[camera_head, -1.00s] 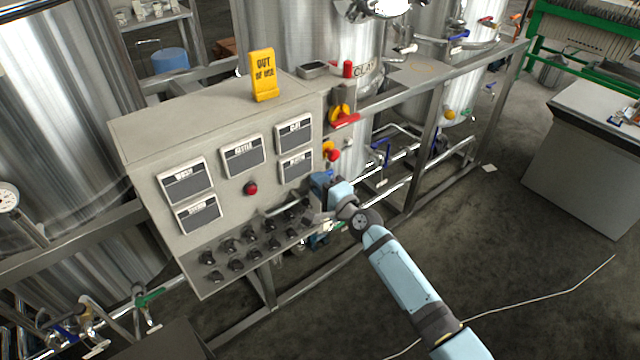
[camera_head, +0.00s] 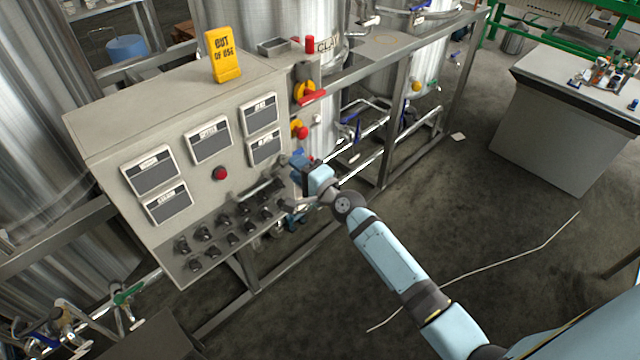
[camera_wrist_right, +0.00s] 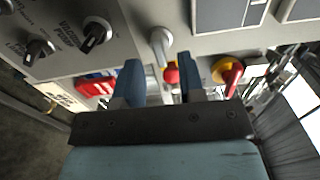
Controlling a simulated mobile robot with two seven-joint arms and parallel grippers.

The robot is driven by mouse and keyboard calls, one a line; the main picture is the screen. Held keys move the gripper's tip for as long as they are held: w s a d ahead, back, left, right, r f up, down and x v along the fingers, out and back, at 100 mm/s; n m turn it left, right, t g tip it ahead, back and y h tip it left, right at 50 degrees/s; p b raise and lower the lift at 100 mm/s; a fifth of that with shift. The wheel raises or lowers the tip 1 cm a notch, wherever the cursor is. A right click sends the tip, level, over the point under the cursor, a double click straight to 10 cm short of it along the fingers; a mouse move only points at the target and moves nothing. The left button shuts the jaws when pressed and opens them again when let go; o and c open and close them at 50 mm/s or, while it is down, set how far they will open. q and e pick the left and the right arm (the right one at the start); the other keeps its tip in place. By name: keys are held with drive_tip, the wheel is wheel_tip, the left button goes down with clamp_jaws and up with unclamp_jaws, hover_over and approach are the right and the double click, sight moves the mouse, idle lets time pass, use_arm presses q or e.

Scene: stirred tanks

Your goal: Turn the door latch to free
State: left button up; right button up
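A grey lever-like piece, which looks like the door latch (camera_wrist_right: 160,44), sticks out from the cabinet's grey front in the right wrist view. It lies just beyond the fingertips, in line with the gap between them. My right gripper (camera_wrist_right: 160,78) is open, with two blue fingers apart and nothing seen held between them. In the head view my right gripper (camera_head: 299,164) is close to the cabinet's right front edge and hides the latch there. I cannot tell whether it touches the latch. My left gripper is not in view.
The control cabinet (camera_head: 110,125) carries several displays and black knobs. An "OUT OF USE" sign (camera_head: 223,55) stands on top. The floor (camera_head: 480,210) at right is mostly clear.

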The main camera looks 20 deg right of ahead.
drive_tip(key=b+v, duration=0.1)
drive_tip(key=v, duration=1)
drive_tip(key=s+a+f+n+g+h+p, duration=0.1)
drive_tip(key=s+a+f+n+g, duration=0.1)
drive_tip(key=s+f+n, duration=0.5)
drive_tip(key=s+a+f+n+g+h+p, duration=0.1)
drive_tip(key=s+f+n+g, duration=0.3)
drive_tip(key=s, duration=1.1)
wheel_tip(320, 180, down, 4)
drive_tip(key=a+n+h, duration=0.1)
drive_tip(key=n, duration=0.5)
drive_tip(key=shift+a, duration=0.3)
drive_tip(key=shift+r, duration=0.1)
